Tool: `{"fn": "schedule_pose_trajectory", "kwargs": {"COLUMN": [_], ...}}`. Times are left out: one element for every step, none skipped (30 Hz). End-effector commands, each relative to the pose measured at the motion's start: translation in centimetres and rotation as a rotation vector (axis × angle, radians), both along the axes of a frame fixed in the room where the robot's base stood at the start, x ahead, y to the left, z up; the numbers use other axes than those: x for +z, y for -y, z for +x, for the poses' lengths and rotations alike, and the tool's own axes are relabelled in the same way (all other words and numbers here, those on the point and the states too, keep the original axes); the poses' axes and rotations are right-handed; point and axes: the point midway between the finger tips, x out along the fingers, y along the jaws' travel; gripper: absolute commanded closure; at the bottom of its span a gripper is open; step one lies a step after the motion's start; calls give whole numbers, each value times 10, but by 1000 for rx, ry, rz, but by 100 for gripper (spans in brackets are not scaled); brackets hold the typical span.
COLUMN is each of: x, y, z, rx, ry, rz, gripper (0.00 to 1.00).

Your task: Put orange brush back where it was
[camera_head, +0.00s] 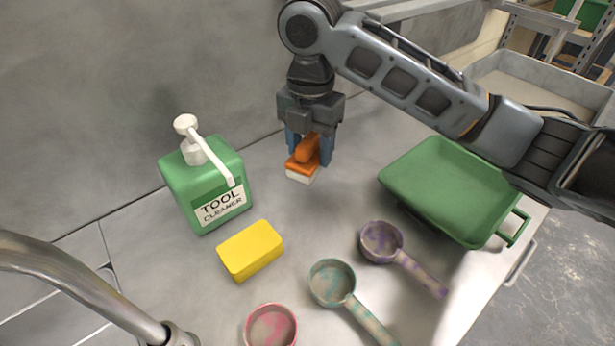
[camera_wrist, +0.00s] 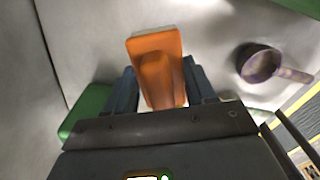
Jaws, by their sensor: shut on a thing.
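My gripper (camera_head: 310,148) is shut on the orange brush (camera_head: 304,158), with one blue finger on each side of its handle. The brush has an orange back and pale bristles that point down. It is at the back of the counter, right of the green bottle, and I cannot tell whether the bristles touch the surface. In the wrist view the brush (camera_wrist: 158,70) sits between the fingers of my gripper (camera_wrist: 162,90), and the handle is partly hidden low down.
A green tool cleaner bottle (camera_head: 205,178) and a yellow sponge (camera_head: 250,250) stand left. Purple (camera_head: 382,242), teal (camera_head: 332,283) and pink (camera_head: 270,326) stained scoops lie in front. A green tray (camera_head: 450,190) is at right, near the counter edge. A metal faucet (camera_head: 90,285) arches at lower left.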

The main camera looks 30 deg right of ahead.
Motion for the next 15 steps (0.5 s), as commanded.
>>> {"fn": "schedule_pose_trajectory", "kwargs": {"x": [-9,-14,-20,-24,-27,-30,-32,-33,-36,-38,-41,-45,-49,-53,-59], "y": [1,1,0,0,0,0,0,1,1,1,0,0,0,0,0], "z": [0,0,0,-1,0,0,0,0,0,0,0,0,0,0,0], "rx": [-2,-1,0,0,0,-1,-1,-1,-1,-1,-1,-1,-1,-1,-1], "ry": [-3,-2,-1,-2,-1,1,1,1,1,0,0,-1,-1,-2,-2], "rz": [-1,0,0,-1,-1,-1,-1,-1,-1,-1,-1,-1,0,0,-1], "gripper": [78,78,78,78,78,78,78,78,78,78,78,78,78,78,78]}}
